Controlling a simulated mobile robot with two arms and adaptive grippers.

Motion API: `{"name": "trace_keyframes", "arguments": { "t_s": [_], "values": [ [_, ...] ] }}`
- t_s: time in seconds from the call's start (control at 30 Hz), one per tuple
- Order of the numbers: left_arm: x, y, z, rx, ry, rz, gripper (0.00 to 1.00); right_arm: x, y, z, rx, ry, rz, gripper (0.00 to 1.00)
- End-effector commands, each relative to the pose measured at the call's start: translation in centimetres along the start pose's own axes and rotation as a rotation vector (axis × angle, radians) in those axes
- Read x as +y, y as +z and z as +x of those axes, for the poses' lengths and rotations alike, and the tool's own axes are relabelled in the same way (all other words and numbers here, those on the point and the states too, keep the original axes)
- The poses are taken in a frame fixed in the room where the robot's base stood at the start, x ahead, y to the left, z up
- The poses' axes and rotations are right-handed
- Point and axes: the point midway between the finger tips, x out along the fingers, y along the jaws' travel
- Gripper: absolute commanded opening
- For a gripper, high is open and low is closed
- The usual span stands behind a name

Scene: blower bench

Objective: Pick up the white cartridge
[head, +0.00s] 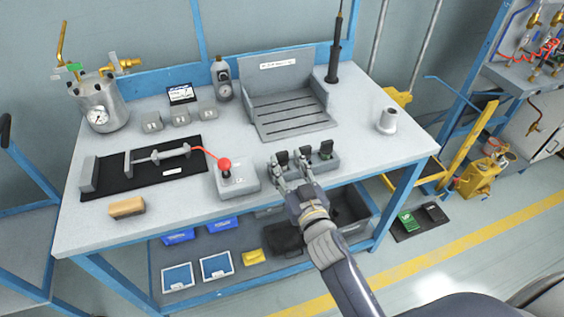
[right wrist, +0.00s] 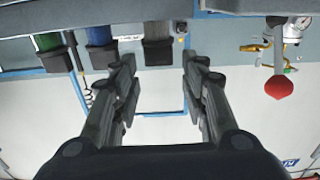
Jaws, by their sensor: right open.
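A grey rack (head: 326,165) near the bench's front edge holds several dark-ended cartridges. In the right wrist view, which looks upside down, a green one (right wrist: 47,42), a blue one (right wrist: 100,33) and a pale grey-white one (right wrist: 157,29) stand in a row. The pale one appears to be the white cartridge; its dark end (head: 282,158) is leftmost in the head view. My right gripper (head: 289,172) is open at the rack's front. In the wrist view its fingertips (right wrist: 158,62) line up to either side of the pale cartridge, with no clear contact. My left gripper is out of view.
A grey box with a red knob (head: 225,163) stands close left of the rack. A slotted grey fixture (head: 292,115) is behind it. A pale cylinder (head: 388,121) stands at the right. The bench (head: 375,155) is bare between rack and cylinder.

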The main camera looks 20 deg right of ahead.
Motion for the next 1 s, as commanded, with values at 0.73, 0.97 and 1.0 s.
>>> {"name": "trace_keyframes", "arguments": {
  "t_s": [0.73,0.97,1.0],
  "values": [
    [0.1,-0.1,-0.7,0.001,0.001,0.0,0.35,0.1,0.6,5.0,0.0,0.0,0.001,0.22],
    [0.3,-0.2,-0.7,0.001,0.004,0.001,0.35,0.1,0.6,5.0,0.0,0.0,0.001,0.05],
    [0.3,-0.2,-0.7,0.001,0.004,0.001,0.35,0.1,0.6,5.0,0.0,0.0,0.001,0.05]
  ]
}}
